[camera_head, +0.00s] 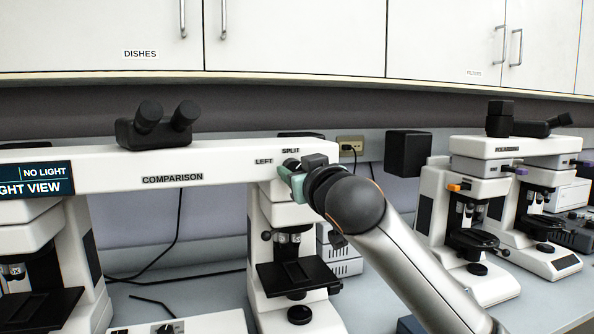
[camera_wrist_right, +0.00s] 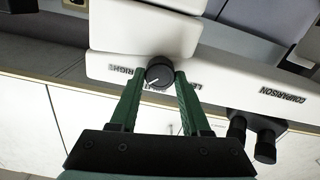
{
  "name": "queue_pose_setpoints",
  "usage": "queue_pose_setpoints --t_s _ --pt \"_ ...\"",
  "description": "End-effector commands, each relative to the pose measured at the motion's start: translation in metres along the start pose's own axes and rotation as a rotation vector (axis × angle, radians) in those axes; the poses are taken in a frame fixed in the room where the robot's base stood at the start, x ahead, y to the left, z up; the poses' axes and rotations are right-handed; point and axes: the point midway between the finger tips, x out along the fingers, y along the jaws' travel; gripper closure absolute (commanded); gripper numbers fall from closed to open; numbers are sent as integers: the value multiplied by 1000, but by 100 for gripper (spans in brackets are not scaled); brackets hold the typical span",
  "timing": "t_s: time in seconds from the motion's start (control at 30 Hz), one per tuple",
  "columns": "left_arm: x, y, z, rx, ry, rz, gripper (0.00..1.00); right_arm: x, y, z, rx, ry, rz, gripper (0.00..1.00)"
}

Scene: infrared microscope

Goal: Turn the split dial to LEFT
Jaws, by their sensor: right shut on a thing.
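The split dial (camera_wrist_right: 159,72) is a dark round knob with a white pointer line on the white bridge of the comparison microscope (camera_head: 130,176). The wrist view is upside down; there the pointer slants to the lower left. The LEFT (camera_head: 264,161) and SPLIT (camera_head: 290,150) labels show in the head view; RIGHT (camera_wrist_right: 121,69) shows in the wrist view. My right gripper (camera_wrist_right: 159,77) is shut on the dial, one green finger on each side. In the head view the right gripper (camera_head: 291,175) mostly hides the dial. My left gripper is out of view.
Black eyepieces (camera_head: 158,122) stand on the bridge, left of the dial. A dark stage (camera_head: 298,274) is below it. A polarising microscope (camera_head: 505,148) stands to the right. White cupboards (camera_head: 290,40) hang above.

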Motion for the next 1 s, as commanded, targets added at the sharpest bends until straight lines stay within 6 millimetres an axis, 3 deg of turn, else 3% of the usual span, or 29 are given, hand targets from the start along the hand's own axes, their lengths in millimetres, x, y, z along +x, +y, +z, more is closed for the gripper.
queue_pose_setpoints --t_s 0.27,0.57,1.0 --pt "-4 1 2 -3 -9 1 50 0 1 0 -20 -2 1 100" --pt "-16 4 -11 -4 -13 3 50 0 0 -4 -170 -2 0 100" --pt "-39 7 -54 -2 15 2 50 0 0 -4 -577 -4 -1 100"
